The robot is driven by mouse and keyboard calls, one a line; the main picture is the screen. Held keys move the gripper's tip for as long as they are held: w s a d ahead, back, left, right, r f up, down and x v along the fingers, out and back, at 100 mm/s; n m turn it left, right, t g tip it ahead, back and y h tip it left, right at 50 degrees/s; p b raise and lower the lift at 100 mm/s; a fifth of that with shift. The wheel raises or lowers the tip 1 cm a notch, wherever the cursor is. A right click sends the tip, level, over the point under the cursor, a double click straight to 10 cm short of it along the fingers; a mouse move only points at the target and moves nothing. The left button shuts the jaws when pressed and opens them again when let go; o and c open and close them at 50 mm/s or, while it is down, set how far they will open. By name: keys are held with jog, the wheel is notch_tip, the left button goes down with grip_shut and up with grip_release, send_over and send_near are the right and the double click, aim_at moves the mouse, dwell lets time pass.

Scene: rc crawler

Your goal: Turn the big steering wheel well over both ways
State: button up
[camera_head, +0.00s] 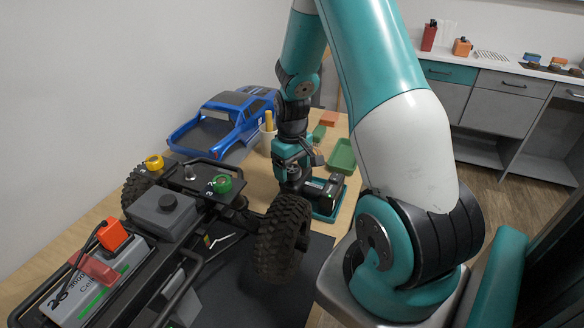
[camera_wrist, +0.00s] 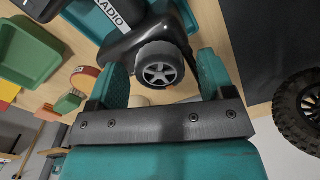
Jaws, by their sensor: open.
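The steering wheel (camera_wrist: 160,66) is a small dark wheel with a grey spoked hub on the side of the black radio (camera_wrist: 125,40), which bears a RADIO label. My gripper (camera_wrist: 163,62) is open in the wrist view, with one teal finger on each side of the wheel. The wheel appears between the fingertips; I cannot tell whether either finger touches it. In the head view the radio (camera_head: 332,188) sits in a teal tray (camera_head: 329,214), beside my gripper (camera_head: 305,183). The wheel cannot be made out clearly there.
The crawler chassis (camera_head: 172,215) with large black tyres (camera_head: 283,238) stands close by at the left, on a dark mat (camera_head: 243,285). A blue truck body (camera_head: 222,122), a cup (camera_head: 267,139) and a green tray (camera_head: 342,155) lie behind. A grey wall borders the table at left.

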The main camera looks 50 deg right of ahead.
jog(key=shift+f, duration=0.2)
jog(key=shift+c, duration=0.4)
jog(key=c, duration=0.8)
jog(key=shift+c, duration=0.2)
jog(key=shift+r+m, duration=0.1)
jog(key=shift+m, duration=0.2)
jog(key=m+p, duration=0.1)
jog(key=m, duration=0.2)
jog(key=shift+m, duration=0.3)
jog(key=shift+m+p, duration=0.3)
jog(key=shift+m, duration=1.6)
